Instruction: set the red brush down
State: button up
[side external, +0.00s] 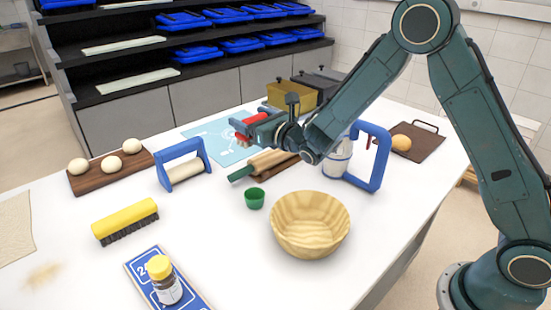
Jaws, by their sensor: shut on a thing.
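My gripper (242,130) is at the back middle of the white table in the side external view. It is shut on the red brush (240,125), whose red parts show at the jaws. The jaws cover much of the brush. The brush appears over the light blue mat (203,130), which has white line markings. I cannot tell whether the brush touches the mat or hangs above it.
A rolling pin (262,163), green cup (254,198) and wooden bowl (310,224) stand in front of my gripper. A blue-framed roller (182,166), dough board (88,182) and yellow brush (124,216) are left. An olive box (291,97) stands behind.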

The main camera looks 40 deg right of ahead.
jog(key=w+a+r, duration=0.3)
jog(key=a+r, duration=0.1)
jog(key=a, duration=0.3)
jog(key=w+a+r, duration=0.3)
jog(key=a, duration=0.4)
jog(key=shift+h, duration=0.3)
jog(key=f, duration=1.6)
jog(key=shift+s+d+f, duration=0.15)
jog(key=shift+d, duration=0.05)
jog(key=shift+f, duration=1.9)
jog(key=shift+f, duration=0.15)
jog(key=o, duration=1.1)
jog(key=shift+o, duration=0.2)
